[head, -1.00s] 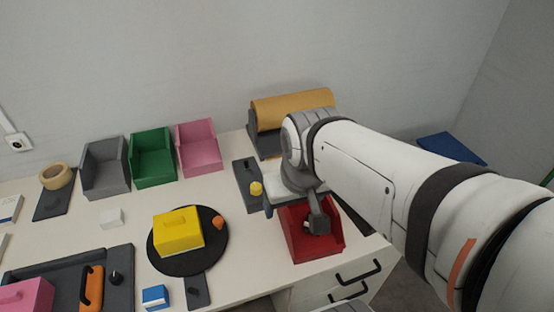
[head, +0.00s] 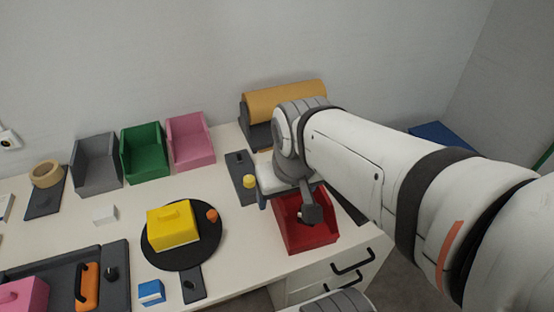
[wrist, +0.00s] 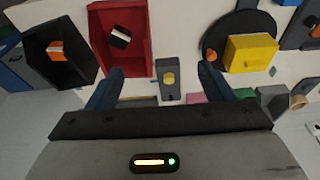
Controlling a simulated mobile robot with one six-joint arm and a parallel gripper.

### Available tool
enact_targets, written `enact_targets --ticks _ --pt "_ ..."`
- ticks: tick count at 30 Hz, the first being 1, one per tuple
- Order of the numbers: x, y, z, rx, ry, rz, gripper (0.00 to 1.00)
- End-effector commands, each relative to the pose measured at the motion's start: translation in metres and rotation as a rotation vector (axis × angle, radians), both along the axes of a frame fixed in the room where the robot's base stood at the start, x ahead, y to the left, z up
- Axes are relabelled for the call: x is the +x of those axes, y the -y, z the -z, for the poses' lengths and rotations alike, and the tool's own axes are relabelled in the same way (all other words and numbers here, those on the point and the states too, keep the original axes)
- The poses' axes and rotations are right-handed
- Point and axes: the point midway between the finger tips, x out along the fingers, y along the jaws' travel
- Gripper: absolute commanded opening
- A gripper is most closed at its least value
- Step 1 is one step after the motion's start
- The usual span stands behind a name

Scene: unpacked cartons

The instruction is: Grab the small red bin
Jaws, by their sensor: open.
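The small red bin (head: 308,240) stands on the white table near its front right edge. It also shows at the upper left in the wrist view (wrist: 136,62), with a small black and white object (wrist: 120,37) inside. My gripper (head: 288,208) is open, over the bin's back left part in the head view, and hides some of it. In the wrist view my gripper (wrist: 160,72) has its fingers wide apart with nothing between them. The left finger is close to the bin's near edge; I cannot tell whether they touch.
A black bin (wrist: 82,72) with an orange item is beside the red bin, mostly hidden by my arm in the head view. A yellow knob on a dark plate (head: 240,168) and a yellow box (head: 172,226) are to the left. Grey, green and pink bins stand behind.

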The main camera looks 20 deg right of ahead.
Motion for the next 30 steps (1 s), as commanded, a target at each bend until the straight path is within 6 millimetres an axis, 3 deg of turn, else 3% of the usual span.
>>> enact_targets --ticks 2,6,11,19,24,30 --pt "0.0 0.0 0.0 0.0 0.0 0.0 0.75" --pt "0.004 0.001 0.001 0.0 -0.008 0.001 0.63" --pt "0.027 0.007 0.014 0.0 -0.051 0.011 0.5" --pt "0.085 0.02 0.065 0.002 -0.157 0.031 0.29" --pt "0.113 0.029 0.106 0.005 -0.218 0.042 0.29" --pt "0.129 0.036 0.143 0.009 -0.261 0.05 0.29"
